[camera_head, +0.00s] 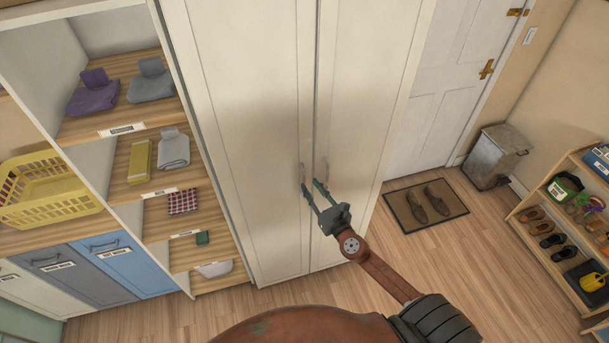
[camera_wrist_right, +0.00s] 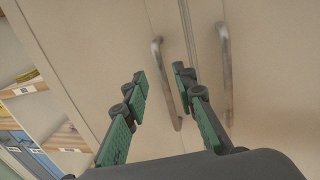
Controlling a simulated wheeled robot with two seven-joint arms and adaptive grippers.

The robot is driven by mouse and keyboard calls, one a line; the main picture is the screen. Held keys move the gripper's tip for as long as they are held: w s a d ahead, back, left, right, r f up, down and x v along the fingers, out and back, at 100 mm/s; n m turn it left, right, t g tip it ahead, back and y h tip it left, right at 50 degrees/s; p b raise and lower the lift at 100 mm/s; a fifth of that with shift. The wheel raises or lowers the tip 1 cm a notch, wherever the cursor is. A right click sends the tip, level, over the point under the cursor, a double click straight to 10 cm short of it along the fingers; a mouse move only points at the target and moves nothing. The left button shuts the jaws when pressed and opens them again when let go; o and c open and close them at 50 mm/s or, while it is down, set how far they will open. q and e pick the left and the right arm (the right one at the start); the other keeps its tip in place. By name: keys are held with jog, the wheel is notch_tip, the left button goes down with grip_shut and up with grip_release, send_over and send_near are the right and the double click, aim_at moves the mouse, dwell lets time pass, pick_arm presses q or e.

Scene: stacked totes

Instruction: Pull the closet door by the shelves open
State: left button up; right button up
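The closet has two tall cream doors. The left door (camera_head: 250,130), beside the shelves, is shut; it also shows in the right wrist view (camera_wrist_right: 95,45). Its upright metal bar handle (camera_head: 302,173) is near the door's right edge. The right door (camera_head: 365,90) is shut too and has a matching handle (camera_head: 325,168). My right gripper (camera_head: 311,187) is open, with its fingertips at the left door's handle. In the right wrist view that handle (camera_wrist_right: 166,80) shows between the two green-padded fingers (camera_wrist_right: 160,80), apart from both. I cannot tell how deep it sits between them. My left gripper is not in view.
Open shelves (camera_head: 118,130) with folded clothes and a yellow basket (camera_head: 48,190) stand left of the closet. A doormat (camera_head: 425,204) with shoes, a metal bin (camera_head: 495,157) and a shoe rack (camera_head: 555,240) are at right. The floor before the closet is clear.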

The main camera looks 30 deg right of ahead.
aim_at(305, 178)
jog(key=w, duration=0.5)
jog(key=shift+w+d, duration=0.1)
jog(key=shift+w, duration=0.3)
jog(key=shift+c, duration=0.2)
grip_shut()
